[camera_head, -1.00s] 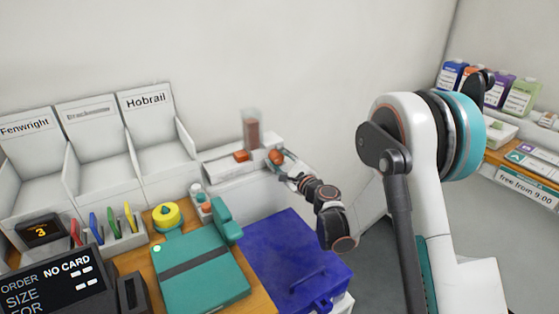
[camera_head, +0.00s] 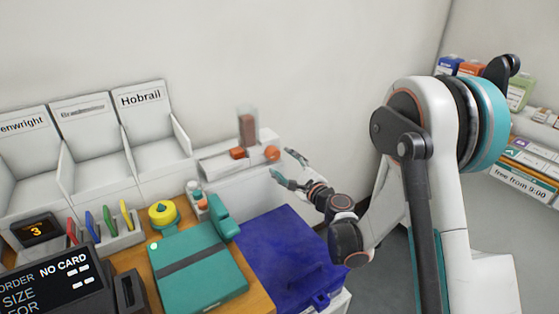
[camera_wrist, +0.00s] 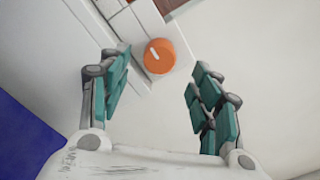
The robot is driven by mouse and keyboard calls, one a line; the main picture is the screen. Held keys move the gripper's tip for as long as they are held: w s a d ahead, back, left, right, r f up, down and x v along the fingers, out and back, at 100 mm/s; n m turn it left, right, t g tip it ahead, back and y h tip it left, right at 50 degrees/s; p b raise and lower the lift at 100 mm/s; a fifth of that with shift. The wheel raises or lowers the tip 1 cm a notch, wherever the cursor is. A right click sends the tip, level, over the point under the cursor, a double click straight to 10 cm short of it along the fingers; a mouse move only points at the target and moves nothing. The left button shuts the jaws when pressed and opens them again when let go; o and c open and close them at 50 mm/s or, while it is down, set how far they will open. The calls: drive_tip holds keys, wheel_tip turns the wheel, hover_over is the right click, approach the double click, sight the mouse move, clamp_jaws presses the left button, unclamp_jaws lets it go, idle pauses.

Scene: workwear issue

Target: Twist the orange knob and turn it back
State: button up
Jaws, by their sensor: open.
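The orange knob (camera_head: 272,153) sits at the right end of a white dispenser unit (camera_head: 222,163) against the wall. In the wrist view the round knob (camera_wrist: 158,56) carries a white mark that points up and slightly left. My gripper (camera_head: 283,163) is open, just right of and in front of the knob. In the wrist view my gripper's (camera_wrist: 160,90) teal-padded fingers stand wide apart, with the knob beyond and between their tips. Nothing is between the pads, and no contact with the knob shows.
An orange block (camera_head: 238,153) and a clear tube with brown contents (camera_head: 248,127) are left of the knob. A blue lidded box (camera_head: 290,262) lies below my arm. A teal case (camera_head: 197,270) and a yellow tape roll (camera_head: 163,214) are on the left. White bins (camera_head: 150,140) line the wall.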

drive_tip(key=shift+v, duration=0.85)
drive_tip(key=shift+s, duration=0.1)
